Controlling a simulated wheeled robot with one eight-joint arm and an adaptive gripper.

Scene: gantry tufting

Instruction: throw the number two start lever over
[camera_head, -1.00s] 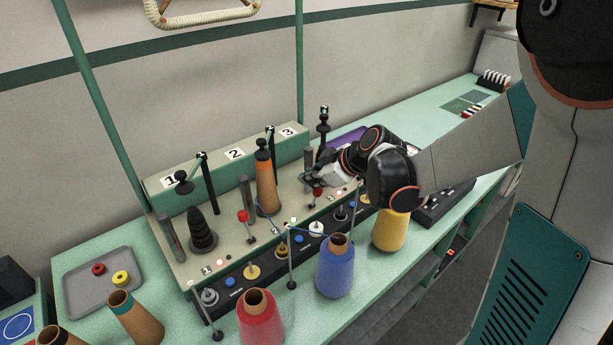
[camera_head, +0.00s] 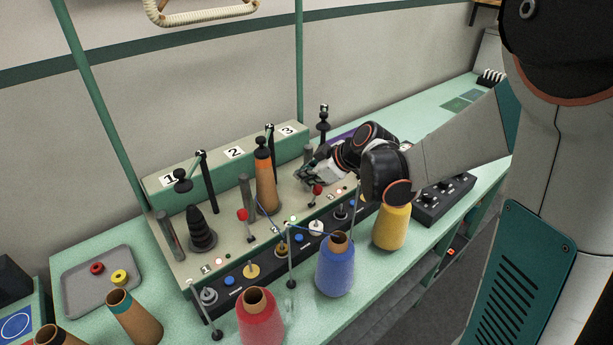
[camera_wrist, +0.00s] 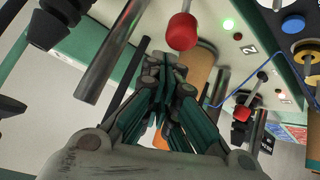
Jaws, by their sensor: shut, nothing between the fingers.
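The number two start lever, a thin rod with a red knob (camera_head: 317,190), stands on the sloped panel just right of the small 2 label (camera_head: 276,229). It leans to the right. In the wrist view its red knob (camera_wrist: 182,31) is just beyond the fingertips, with a visible gap. The number two green light (camera_head: 293,218) is lit. My gripper (camera_head: 303,173) is shut and empty, slightly above and left of the knob, behind the lever. In the wrist view the closed fingers (camera_wrist: 162,68) point at the knob's side. The lever's base is partly hard to see.
The number one lever's red knob (camera_head: 243,215) leans left, with a red light (camera_head: 219,261) lit near it. An orange cone (camera_head: 267,185) stands left of my gripper. Blue (camera_head: 336,268), yellow (camera_head: 391,228) and red (camera_head: 260,318) cones stand in front.

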